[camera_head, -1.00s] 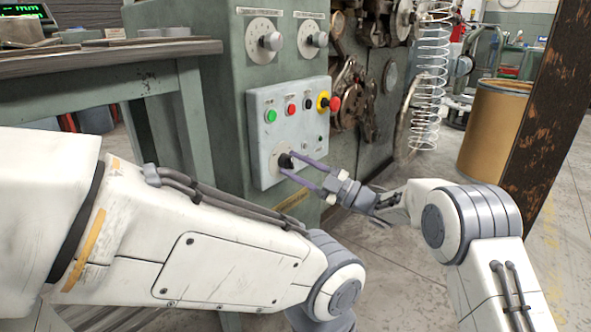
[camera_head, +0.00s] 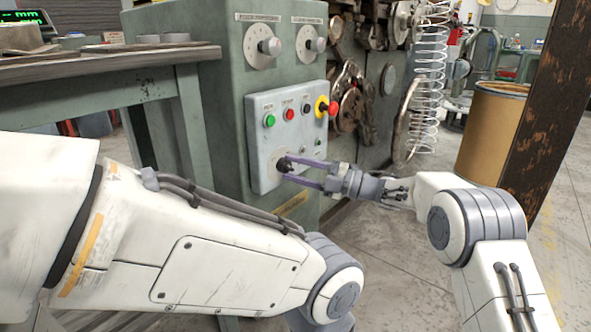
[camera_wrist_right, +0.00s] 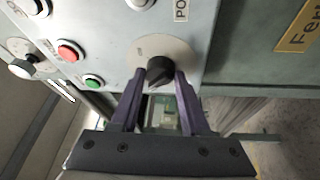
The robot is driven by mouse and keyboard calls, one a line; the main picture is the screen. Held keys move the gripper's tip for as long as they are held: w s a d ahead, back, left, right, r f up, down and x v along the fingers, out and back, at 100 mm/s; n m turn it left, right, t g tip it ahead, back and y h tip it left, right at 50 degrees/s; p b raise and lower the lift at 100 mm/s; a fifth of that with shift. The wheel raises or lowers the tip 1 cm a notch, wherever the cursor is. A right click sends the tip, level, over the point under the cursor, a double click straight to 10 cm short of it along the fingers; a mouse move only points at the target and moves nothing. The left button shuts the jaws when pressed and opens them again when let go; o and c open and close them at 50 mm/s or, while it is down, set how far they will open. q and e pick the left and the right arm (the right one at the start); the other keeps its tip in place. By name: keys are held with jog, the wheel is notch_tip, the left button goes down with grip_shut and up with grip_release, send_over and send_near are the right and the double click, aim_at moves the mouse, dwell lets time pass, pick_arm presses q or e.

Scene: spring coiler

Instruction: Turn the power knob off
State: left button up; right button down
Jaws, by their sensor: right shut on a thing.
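The power knob (camera_head: 284,164) is a small black rotary knob low on the light grey control box (camera_head: 262,178). In the right wrist view the black knob (camera_wrist_right: 160,74) sits on a round pale plate (camera_wrist_right: 166,57). My right gripper (camera_head: 290,168) reaches in from the right, its two purple fingers on either side of the knob. In the right wrist view the right gripper (camera_wrist_right: 161,76) is shut on the knob. My left arm (camera_head: 220,255) crosses the lower left, but its gripper is not visible.
Above the knob are a green button (camera_head: 269,120), a red button (camera_head: 290,114) and a red emergency stop (camera_head: 333,108). Two dials (camera_head: 263,46) sit higher on the green cabinet. A workbench (camera_head: 100,62) stands left, a brown drum (camera_head: 495,130) right.

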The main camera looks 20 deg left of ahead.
dwell(0.3)
jog(key=shift+c, duration=2)
grip_release()
jog(key=shift+d, duration=0.1)
jog(key=d+f+p, duration=0.1)
jog(key=d+p, duration=0.3)
jog(key=d, duration=0.6)
jog(key=shift+w+d+f, duration=0.15)
jog(key=shift+w+f, duration=0.05)
jog(key=shift+f, duration=0.05)
jog(key=shift+r, duration=0.1)
